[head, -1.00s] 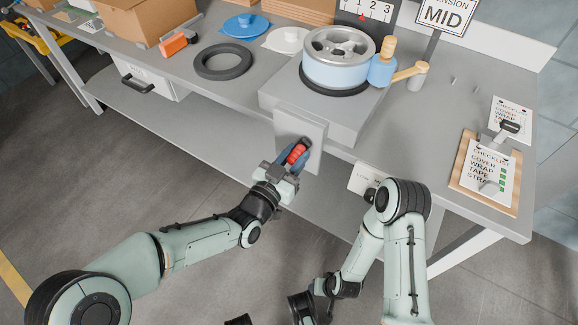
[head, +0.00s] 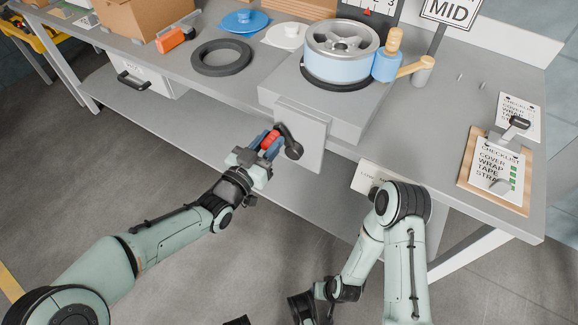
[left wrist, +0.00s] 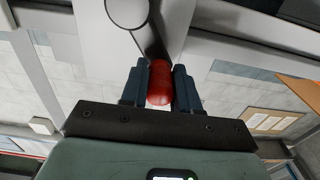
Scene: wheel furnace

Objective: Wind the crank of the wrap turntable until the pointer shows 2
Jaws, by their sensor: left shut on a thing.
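The crank (head: 290,145) is a dark arm on the grey front plate of the turntable, with a red handle (head: 270,140) at its left end. My left gripper (head: 264,146) is shut on the red handle. In the left wrist view the red handle (left wrist: 160,82) sits between the two blue fingers. The wrap turntable (head: 340,62) carries a light blue wheel with silver spokes. The number board (head: 385,8) behind it is cut off at the top edge. Its red pointer (head: 367,12) shows low on the board; its exact reading is unclear.
A black ring (head: 221,58), an orange-handled tool (head: 174,39), a blue lid (head: 244,22) and a white lid (head: 286,36) lie left of the turntable. A clipboard checklist (head: 497,163) lies at right. My right arm hangs in front of the bench.

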